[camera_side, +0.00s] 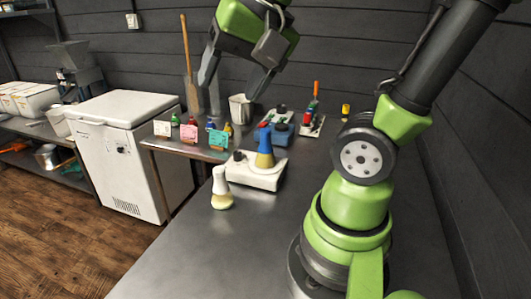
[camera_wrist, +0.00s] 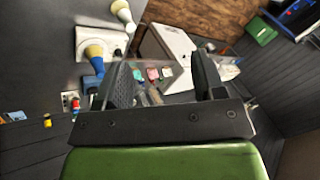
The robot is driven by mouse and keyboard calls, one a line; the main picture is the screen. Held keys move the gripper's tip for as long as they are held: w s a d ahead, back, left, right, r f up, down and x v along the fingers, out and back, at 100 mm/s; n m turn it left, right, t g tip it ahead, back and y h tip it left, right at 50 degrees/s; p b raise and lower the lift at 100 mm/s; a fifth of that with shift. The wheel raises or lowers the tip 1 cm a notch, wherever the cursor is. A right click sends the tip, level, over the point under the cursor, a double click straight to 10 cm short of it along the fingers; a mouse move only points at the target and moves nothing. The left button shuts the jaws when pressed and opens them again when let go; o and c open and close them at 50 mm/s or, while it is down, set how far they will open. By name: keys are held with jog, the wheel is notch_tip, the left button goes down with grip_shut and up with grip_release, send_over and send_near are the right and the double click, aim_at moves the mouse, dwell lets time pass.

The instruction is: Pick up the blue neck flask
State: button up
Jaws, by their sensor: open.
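The blue neck flask (camera_side: 264,158) has a blue neck and a yellowish body, and stands upright on a white stirrer-like device (camera_side: 250,180) on the grey table. It also shows in the wrist view (camera_wrist: 94,54), left of my fingers. My gripper (camera_side: 233,86) is open and empty, high above the table and well above and apart from the flask. In the wrist view the two dark fingers (camera_wrist: 161,62) are spread, with small items seen far off between them.
A white-necked flask (camera_side: 221,188) stands on the table, front left of the device. A blue device (camera_side: 278,133) is close behind it. Small coloured cards (camera_side: 189,133), bottles and a metal beaker (camera_side: 240,108) stand farther back. The table's front is clear.

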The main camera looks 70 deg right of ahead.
jog(key=w+d+f+m+g+h, duration=0.1)
jog(key=w+d+f+m+g, duration=0.1)
jog(key=w+d+m, duration=0.35)
jog(key=m+g, duration=0.4)
jog(key=m, duration=1.1)
send_over(265, 130)
jog(key=f, duration=0.9)
jog(key=shift+w+a, duration=0.2)
jog(key=shift+w, duration=0.05)
jog(key=shift+m, duration=0.35)
jog(key=f, duration=0.4)
jog(key=shift+s+d+f, duration=0.1)
jog(key=shift+d+f, duration=0.1)
jog(key=shift+f, duration=0.05)
notch_tip(265, 130, down, 6)
jog(key=shift+s+d+r, duration=0.1)
jog(key=shift+s, duration=0.05)
jog(key=shift+r, duration=0.1)
grip_shut()
